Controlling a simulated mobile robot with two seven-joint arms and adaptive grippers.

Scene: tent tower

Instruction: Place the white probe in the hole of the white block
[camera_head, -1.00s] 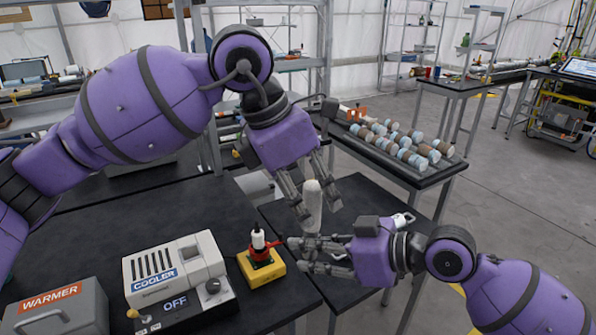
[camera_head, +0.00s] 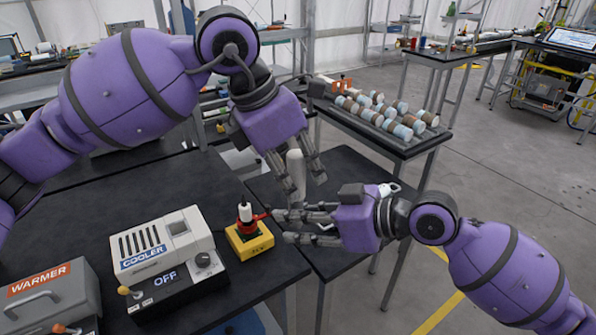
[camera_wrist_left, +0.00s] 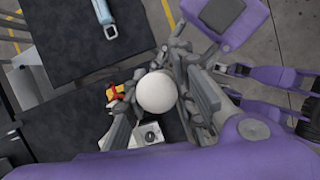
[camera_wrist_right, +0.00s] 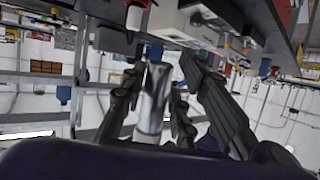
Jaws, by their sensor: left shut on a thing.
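The white probe (camera_head: 295,168) stands nearly upright in my left gripper (camera_head: 307,191), which is shut on it. Its round white end shows between the fingers in the left wrist view (camera_wrist_left: 157,92). My right gripper (camera_head: 281,226) is just below, with its fingers apart around the probe's lower part. The right wrist view shows a shiny shaft (camera_wrist_right: 155,95) between these fingers, with a gap on its right side. I cannot make out the white block with a hole for certain.
A yellow block (camera_head: 249,240) with a red ring and a white-topped piece sits at the black table's edge, close to my right fingertips. The white cooler (camera_head: 165,245) and grey warmer (camera_head: 55,300) stand left of it. A tray of cylinders (camera_head: 410,150) is behind.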

